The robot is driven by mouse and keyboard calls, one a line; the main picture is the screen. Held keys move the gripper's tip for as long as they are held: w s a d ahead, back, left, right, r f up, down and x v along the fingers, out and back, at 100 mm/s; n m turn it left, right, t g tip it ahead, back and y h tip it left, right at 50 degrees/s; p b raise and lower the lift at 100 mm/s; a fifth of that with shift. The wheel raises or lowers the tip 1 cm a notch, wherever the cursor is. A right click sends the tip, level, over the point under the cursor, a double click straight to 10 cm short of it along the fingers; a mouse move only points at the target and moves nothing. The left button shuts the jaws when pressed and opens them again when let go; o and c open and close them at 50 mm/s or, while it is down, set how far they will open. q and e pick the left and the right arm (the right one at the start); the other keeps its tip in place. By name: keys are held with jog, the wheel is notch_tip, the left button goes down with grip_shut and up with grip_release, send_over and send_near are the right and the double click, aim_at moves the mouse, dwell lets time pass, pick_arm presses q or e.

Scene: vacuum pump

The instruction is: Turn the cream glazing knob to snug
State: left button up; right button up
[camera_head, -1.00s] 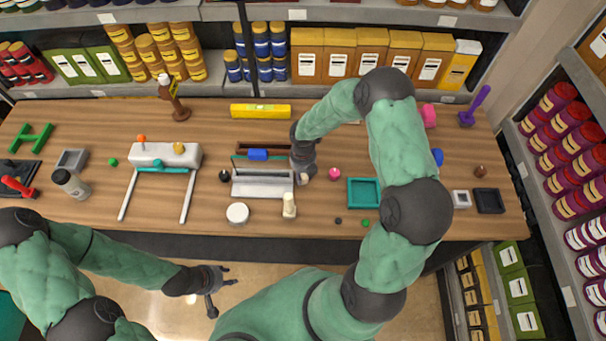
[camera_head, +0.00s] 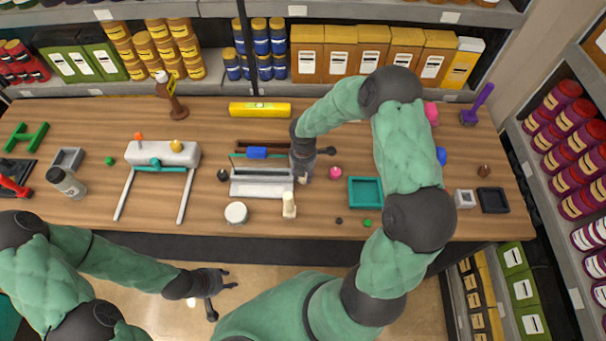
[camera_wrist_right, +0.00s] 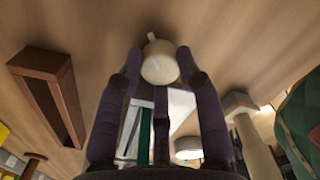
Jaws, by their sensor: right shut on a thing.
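The cream knob (camera_wrist_right: 160,62) is round with a small tab on its rim, at the fingertips in the right wrist view. In the head view, a small part of the cream knob (camera_head: 303,178) shows below my right gripper (camera_head: 302,166). My right gripper (camera_wrist_right: 161,75) is shut on it, with fingers on both sides. The knob is at the right end of a grey-white fixture (camera_head: 262,188) with a teal strip; the fingers hide how it joins. My left gripper (camera_head: 222,279) is empty, with fingers spread, in front of the table.
A cream mallet-shaped piece (camera_head: 289,206) and a white round lid (camera_head: 236,212) stand just in front of the fixture. A brown tray (camera_head: 270,145) lies behind it. A pink ball (camera_head: 335,173) and teal tray (camera_head: 366,192) are to the right.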

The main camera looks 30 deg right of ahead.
jog(key=shift+w+d+r+m, duration=0.1)
jog(key=shift+w+m, duration=0.05)
jog(key=shift+m, duration=0.35)
jog(key=o, duration=1)
jog(key=shift+o, duration=0.7)
jog(key=shift+d, duration=0.1)
